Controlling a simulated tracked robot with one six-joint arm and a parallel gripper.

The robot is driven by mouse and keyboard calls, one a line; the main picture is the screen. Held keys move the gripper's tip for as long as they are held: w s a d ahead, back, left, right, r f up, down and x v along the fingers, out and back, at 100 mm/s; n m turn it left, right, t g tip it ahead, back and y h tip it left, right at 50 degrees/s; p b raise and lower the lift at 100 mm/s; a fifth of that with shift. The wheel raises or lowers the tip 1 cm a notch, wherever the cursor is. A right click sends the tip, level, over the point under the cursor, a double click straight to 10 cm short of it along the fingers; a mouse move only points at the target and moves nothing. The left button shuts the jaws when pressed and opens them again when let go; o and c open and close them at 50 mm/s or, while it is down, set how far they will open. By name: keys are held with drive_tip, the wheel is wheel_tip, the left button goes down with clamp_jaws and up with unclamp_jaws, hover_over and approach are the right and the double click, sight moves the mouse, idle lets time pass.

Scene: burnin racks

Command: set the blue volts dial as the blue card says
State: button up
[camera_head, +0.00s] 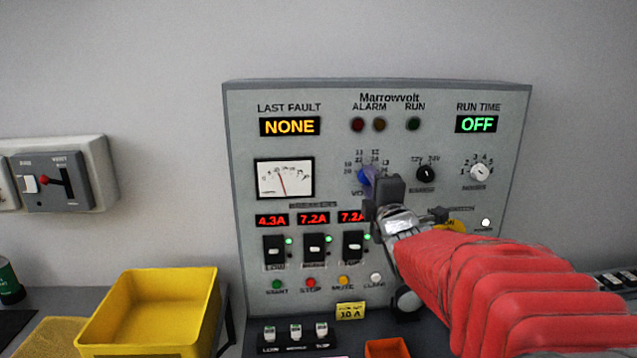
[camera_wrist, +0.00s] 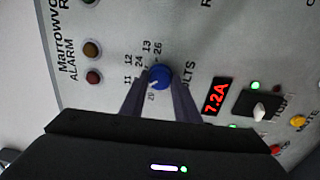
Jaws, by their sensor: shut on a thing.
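The blue volts dial (camera_head: 364,178) is on the front of the grey Marrowvolt panel, partly hidden by my gripper (camera_head: 371,180). In the wrist view the blue dial (camera_wrist: 159,77) sits between the two fingers of my gripper (camera_wrist: 159,90), which are shut on its sides. A small pale mark shows on the dial's lower left side in that view. Numbers such as 11, 12, 13, 24 and 26 are printed around it. I see no blue card in either view.
A needle meter (camera_head: 285,179) is left of the dial. A black selector (camera_head: 426,173) and a white selector (camera_head: 480,171) are to its right. Red current displays (camera_head: 313,219) and switches lie below. A yellow 10 A card (camera_head: 351,311) and a yellow bin (camera_head: 150,312) are lower down.

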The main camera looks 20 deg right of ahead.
drive_tip(key=n, duration=0.7)
drive_tip(key=shift+f+y, duration=0.3)
drive_tip(key=shift+y, duration=0.1)
drive_tip(key=o, duration=1)
drive_tip(key=shift+r, duration=0.1)
drive_tip(key=shift+o, duration=0.2)
drive_tip(key=shift+s+r, duration=0.1)
drive_tip(key=v, duration=1.3)
drive_tip(key=shift+s+f, duration=0.2)
drive_tip(key=shift+s, duration=0.1)
drive_tip(key=shift+a, duration=0.1)
